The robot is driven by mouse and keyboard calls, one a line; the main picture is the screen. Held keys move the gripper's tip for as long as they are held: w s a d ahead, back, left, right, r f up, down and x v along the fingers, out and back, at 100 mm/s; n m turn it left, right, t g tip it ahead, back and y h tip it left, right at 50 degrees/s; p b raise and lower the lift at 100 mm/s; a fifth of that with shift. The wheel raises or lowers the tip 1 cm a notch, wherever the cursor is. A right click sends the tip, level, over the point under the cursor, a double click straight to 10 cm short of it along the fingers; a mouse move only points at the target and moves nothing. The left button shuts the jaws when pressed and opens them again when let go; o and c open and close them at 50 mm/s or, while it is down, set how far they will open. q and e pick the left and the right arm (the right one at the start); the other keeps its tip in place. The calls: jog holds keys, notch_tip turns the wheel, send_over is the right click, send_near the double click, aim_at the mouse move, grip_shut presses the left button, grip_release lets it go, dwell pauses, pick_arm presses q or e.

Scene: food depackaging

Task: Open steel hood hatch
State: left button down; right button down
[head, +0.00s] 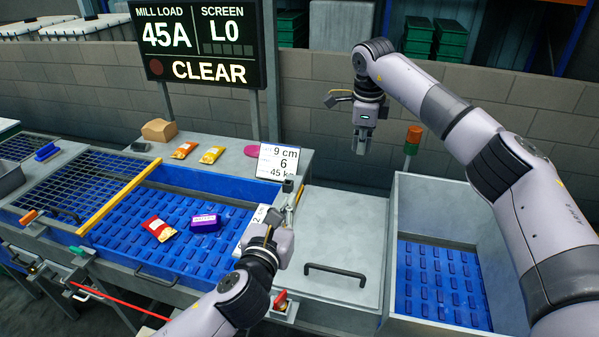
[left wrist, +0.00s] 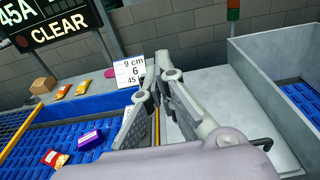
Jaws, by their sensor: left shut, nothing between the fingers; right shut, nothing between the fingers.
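The steel hood hatch (head: 345,228) is a flat grey panel between the blue-lined bay on the left and the open bin on the right. It lies shut, with a dark bar handle (head: 335,272) near its front edge. In the left wrist view the hatch (left wrist: 212,95) is right of my fingers, and its handle (left wrist: 262,143) is partly hidden by my gripper body. My left gripper (head: 289,188) is shut and empty over the hatch's left edge, apart from the handle; its fingers (left wrist: 162,62) point away. My right gripper (head: 361,150) is shut and empty, raised behind the hatch.
The left bay (head: 182,278) holds a red packet (head: 158,229) and a purple box (head: 205,223). The right bin (head: 470,205) has high steel walls.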

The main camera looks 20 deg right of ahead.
pick_arm(q)
jog(key=w+d+r, duration=0.2)
jog(key=w+d, duration=0.3)
jog(key=w, duration=0.3)
jog(key=shift+w, duration=0.2)
jog(key=shift+d, duration=0.1)
jog(key=shift+f, duration=0.1)
dwell(1.0)
pick_arm(e)
jog(key=c, duration=1.7)
grip_release()
jog(key=shift+o, duration=0.2)
